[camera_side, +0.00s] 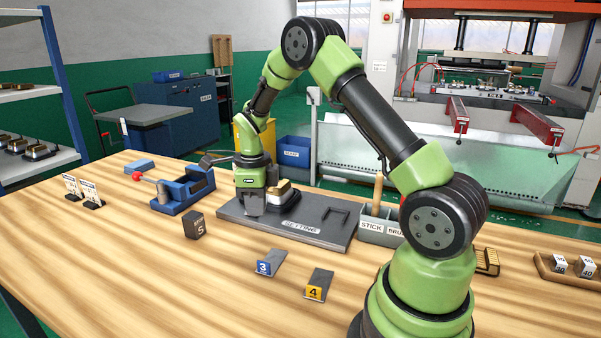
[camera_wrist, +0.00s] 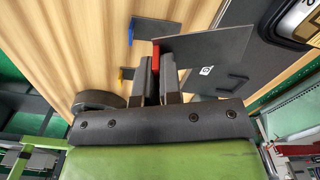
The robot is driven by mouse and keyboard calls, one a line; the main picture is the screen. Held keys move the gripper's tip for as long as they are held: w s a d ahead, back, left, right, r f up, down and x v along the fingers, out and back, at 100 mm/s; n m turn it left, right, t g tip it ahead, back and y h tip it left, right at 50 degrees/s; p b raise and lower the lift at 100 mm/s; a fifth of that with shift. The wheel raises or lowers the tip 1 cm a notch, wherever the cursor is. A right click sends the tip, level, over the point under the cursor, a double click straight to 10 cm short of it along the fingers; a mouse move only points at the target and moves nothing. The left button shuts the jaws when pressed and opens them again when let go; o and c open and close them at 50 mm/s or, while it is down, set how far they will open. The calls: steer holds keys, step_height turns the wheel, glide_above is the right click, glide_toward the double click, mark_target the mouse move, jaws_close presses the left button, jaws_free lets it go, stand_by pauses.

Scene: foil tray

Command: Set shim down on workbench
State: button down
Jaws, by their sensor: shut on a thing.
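My gripper (camera_side: 252,208) points down over the left end of the dark setting plate (camera_side: 318,236) in the side view. In the wrist view my gripper (camera_wrist: 157,78) is shut on a thin dark grey shim (camera_wrist: 205,46) with a red end tab, which sticks out to the right of the jaws. In the side view I cannot make out the held shim, so its height above the workbench (camera_side: 130,275) is unclear. Two other grey shims lie on the bench: one with a blue tag 3 (camera_side: 264,268) and one with a yellow tag 4 (camera_side: 314,293).
A dark block marked S (camera_side: 194,226) and a blue vise (camera_side: 184,190) stand left of the plate. A metal-topped die (camera_side: 281,195) sits on the plate beside my gripper. A labelled grey bin (camera_side: 378,227) is to its right. The bench front is clear.

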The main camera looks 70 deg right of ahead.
steer(key=n, duration=0.1)
glide_above(239, 271)
step_height(239, 271, down, 3)
steer(key=shift+f, duration=4.05)
steer(key=c, duration=1.5)
jaws_free()
steer(key=shift+c, duration=0.2)
steer(key=shift+r, duration=0.1)
steer(key=shift+r, duration=2.15)
